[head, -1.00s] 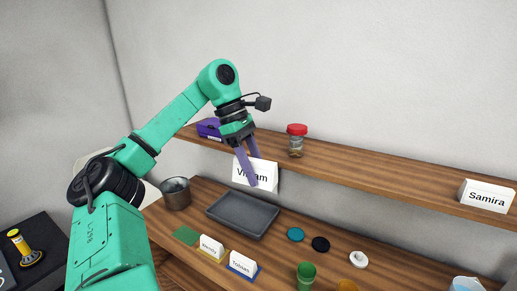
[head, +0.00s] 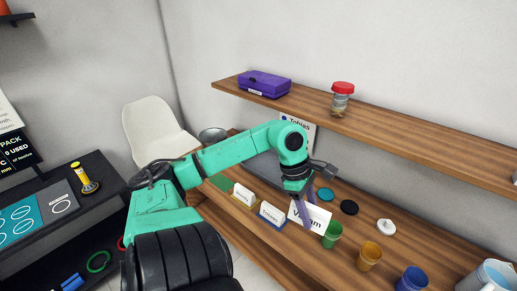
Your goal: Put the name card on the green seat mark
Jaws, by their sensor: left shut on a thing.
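My left gripper (head: 304,212) is shut on a white folded name card (head: 318,217) that reads "Vikram", its lettering partly covered by a purple finger. The card is tilted, in front of the lower wooden shelf, to the right of the "Tobias" card and just above the green cup in the picture. The green seat mark (head: 221,182) lies flat at the left of the lower shelf, well left of the gripper, with no card on it. My right gripper is not in view.
Two cards stand on marks: one (head: 243,194) on yellow and "Tobias" (head: 272,213) on blue. A grey tray (head: 262,169) lies behind them, partly hidden by my arm. Cups (head: 333,235), (head: 370,257) and lids (head: 349,207) are to the right. An upper shelf (head: 420,133) overhangs.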

